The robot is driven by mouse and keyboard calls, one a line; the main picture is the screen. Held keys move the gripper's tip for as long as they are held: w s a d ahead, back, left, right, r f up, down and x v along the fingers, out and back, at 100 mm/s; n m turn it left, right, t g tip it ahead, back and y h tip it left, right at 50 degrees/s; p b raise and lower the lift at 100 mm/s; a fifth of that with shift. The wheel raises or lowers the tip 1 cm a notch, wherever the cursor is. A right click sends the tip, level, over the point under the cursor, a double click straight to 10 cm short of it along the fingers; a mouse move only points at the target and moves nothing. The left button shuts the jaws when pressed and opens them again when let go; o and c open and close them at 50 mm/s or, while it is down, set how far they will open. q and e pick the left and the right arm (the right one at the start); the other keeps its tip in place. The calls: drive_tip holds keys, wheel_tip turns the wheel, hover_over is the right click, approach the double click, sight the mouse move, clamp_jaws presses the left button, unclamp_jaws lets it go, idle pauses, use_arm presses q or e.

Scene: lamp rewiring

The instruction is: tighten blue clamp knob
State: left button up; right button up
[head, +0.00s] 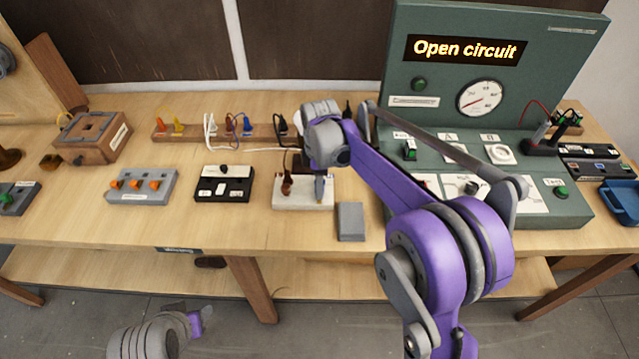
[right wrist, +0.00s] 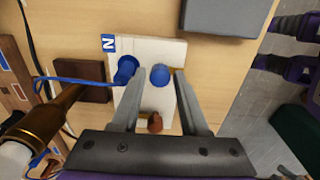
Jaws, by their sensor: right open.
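The white terminal block (head: 300,203) stands near the table's front edge, and its blue "N" label shows in the right wrist view (right wrist: 108,43). There, a round blue clamp knob (right wrist: 160,75) sits on the block. A second blue piece (right wrist: 126,68), with a blue wire at it, is just left of it. A brown knob (right wrist: 155,122) is nearer the gripper's base. My right gripper (head: 320,188) points down over the block; its open fingers lie either side of the blue knob. Contact cannot be told. In the head view the gripper hides the blue knob.
A grey box (head: 350,222) lies right of the block, and a black switch box (head: 223,184) left of it. A wooden rail with coloured plugs (head: 190,132) is behind. The green tester (head: 440,75) at the right reads "Open circuit".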

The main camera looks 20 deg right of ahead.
clamp_jaws()
